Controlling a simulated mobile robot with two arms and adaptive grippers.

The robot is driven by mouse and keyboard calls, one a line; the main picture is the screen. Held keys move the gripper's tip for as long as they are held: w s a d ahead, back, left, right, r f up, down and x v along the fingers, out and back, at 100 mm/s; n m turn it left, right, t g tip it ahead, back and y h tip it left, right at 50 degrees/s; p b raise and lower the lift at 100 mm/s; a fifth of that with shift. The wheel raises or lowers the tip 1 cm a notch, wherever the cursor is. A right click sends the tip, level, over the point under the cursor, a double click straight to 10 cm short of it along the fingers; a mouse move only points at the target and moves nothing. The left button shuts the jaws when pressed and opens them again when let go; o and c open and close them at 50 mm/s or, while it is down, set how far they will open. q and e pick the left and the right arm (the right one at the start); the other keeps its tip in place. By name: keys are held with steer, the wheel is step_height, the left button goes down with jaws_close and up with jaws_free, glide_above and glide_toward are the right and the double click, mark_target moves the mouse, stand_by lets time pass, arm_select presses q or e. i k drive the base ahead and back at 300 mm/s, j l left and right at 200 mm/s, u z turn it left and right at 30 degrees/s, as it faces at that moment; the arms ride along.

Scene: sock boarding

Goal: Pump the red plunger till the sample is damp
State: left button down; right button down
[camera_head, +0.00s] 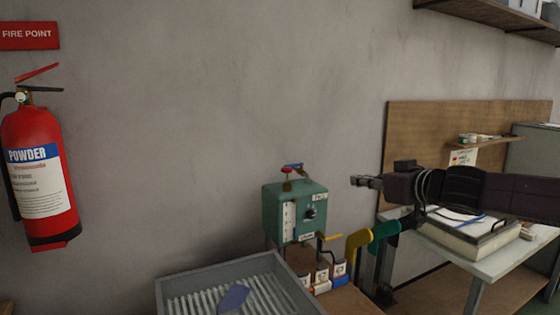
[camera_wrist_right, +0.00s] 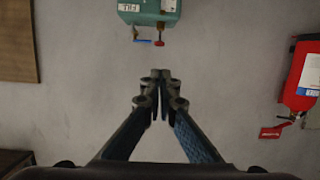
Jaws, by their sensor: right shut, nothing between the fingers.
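The red plunger (camera_head: 287,171) stands up from the top of a teal box (camera_head: 283,215), beside a small blue handle (camera_head: 294,166). In the right wrist view the plunger (camera_wrist_right: 159,43) hangs from the inverted box (camera_wrist_right: 148,12). My right gripper (camera_head: 360,181) is shut and empty, in the air to the right of the box and apart from the plunger. Its closed fingertips (camera_wrist_right: 160,77) show in the wrist view. A blue-grey flat piece (camera_head: 233,298), perhaps the sample, lies in a grey ribbed tray (camera_head: 180,280). Whether it is damp I cannot tell. My left gripper is out of view.
Several small labelled containers (camera_head: 321,275) stand below the box. A yellow and teal tool (camera_head: 372,237) is right of it. A white table (camera_head: 492,262) with a thick pad is at the right. A fire extinguisher (camera_head: 40,175) hangs at the left. Air above the tray is clear.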

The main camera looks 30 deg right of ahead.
mark_target(286, 170)
steer(key=i+l, duration=0.1)
steer(key=i, duration=0.8)
